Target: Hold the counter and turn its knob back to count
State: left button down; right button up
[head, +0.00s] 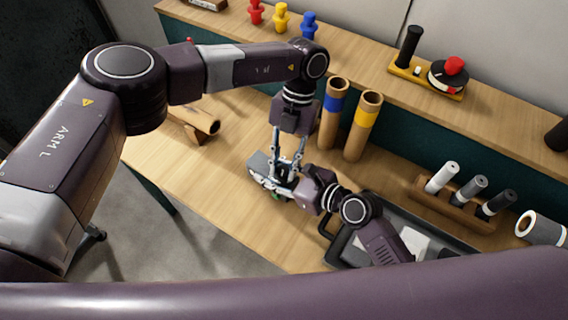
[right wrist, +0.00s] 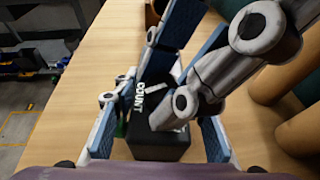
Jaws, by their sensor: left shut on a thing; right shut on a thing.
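The counter is a black box lettered COUNT (right wrist: 160,145), seen in the right wrist view on the wooden table; in the head view the grippers mostly cover it. My right gripper (head: 278,184) reaches in from the right, its two blue-padded fingers (right wrist: 160,135) on either side of the box, shut on it. My left gripper (head: 285,170) comes down from above onto the counter's top and is shut. Its fingers hide what they hold, apparently the knob. A small green part shows beside the box, and I cannot tell what it is.
Two tall tubes with a blue band (head: 332,103) and a yellow band (head: 366,117) stand close behind. A dark tray (head: 343,250) is at the right, before a wooden rack (head: 456,208) with several small cylinders. The table's front left is clear.

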pick_arm(q)
jog(key=shift+m+t+y, duration=0.35)
jog(key=shift+m+y, duration=0.05)
jog(key=shift+m, duration=0.95)
jog(key=shift+m+t+y, duration=0.35)
jog(key=shift+m+y, duration=0.05)
jog(key=shift+m, duration=0.95)
pick_arm(e)
jog(key=shift+f, duration=0.1)
pick_arm(q)
jog(key=c, duration=1.9)
grip_release()
jog(key=shift+d+r, duration=0.1)
jog(key=shift+r, duration=0.05)
jog(key=v, duration=1.1)
jog(key=shift+r, duration=0.4)
jog(key=shift+d, duration=0.1)
pick_arm(e)
jog(key=o, duration=1.5)
